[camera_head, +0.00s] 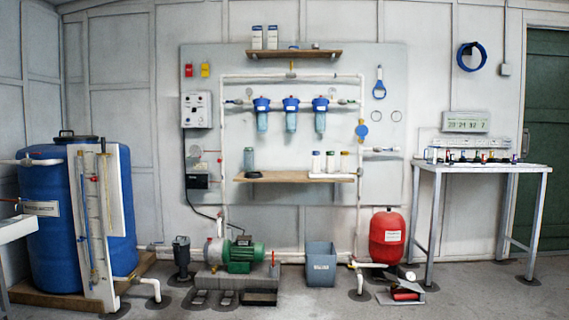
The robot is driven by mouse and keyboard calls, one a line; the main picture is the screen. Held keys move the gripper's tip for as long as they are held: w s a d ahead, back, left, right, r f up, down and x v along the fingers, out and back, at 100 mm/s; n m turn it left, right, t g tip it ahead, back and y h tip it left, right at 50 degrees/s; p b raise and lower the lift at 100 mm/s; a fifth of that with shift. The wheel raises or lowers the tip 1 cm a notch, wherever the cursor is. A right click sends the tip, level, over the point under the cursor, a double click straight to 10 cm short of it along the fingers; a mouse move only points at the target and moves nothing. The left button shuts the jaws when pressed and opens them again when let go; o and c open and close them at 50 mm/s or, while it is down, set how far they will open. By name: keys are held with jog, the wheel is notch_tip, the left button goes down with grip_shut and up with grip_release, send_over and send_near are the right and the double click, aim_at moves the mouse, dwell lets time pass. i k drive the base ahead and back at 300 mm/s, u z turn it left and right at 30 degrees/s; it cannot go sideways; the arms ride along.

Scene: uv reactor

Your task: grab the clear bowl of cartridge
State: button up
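Three filter housings with blue heads hang in a row on the grey wall panel, on a white pipe. Each has a clear, bluish bowl below its head: the left bowl (262,122), the middle bowl (291,121) and the right bowl (320,122). A separate clear, greyish cylinder (249,160) stands upright on the lower wooden shelf; I cannot tell if it is a cartridge bowl. Which bowl the task means is not clear from this view. My gripper is not in view.
The lower shelf (285,178) also holds a dark ring (253,174) and several small bottles. Below stand a green pump (243,256), a grey bin (320,265) and a red tank (387,238). A blue barrel (50,220) is left, a table (480,168) right. Front floor is mostly clear.

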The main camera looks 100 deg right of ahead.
aim_at(248, 155)
jog(key=z, duration=2.7)
jog(key=i, duration=1.9)
jog(key=u, duration=0.3)
jog(key=i, duration=2.2)
jog(key=z, duration=0.7)
